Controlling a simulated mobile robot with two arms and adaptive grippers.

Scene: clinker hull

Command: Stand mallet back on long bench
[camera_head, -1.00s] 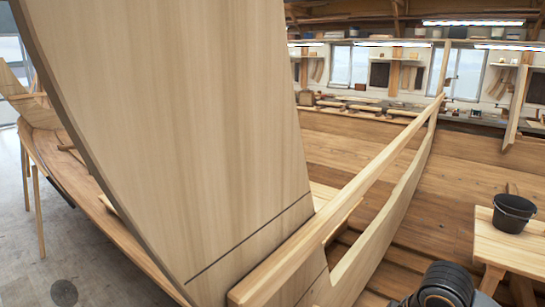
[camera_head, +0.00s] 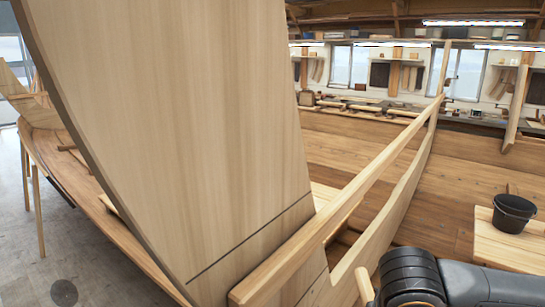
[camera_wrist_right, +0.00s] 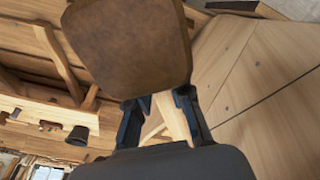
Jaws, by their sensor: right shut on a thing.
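The mallet shows large in the right wrist view, with a broad brown head (camera_wrist_right: 130,45) and a pale wooden handle (camera_wrist_right: 172,118). My right gripper (camera_wrist_right: 162,112) is shut on the mallet, its dark fingers either side of the handle. In the head view my right arm comes in at the lower right; its fingertips are hidden, and a small pale wooden piece beside it may be the handle's end. The long bench (camera_head: 465,122) seems to be the dark-topped one along the far wall, under the windows. My left gripper is not in view.
A big pale wooden stem board (camera_head: 180,130) and a slanting rail (camera_head: 330,215) fill the left and middle. A black bucket (camera_head: 513,212) stands on a small wooden table (camera_head: 500,243) at right. Several tools and wood pieces lie along the far bench.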

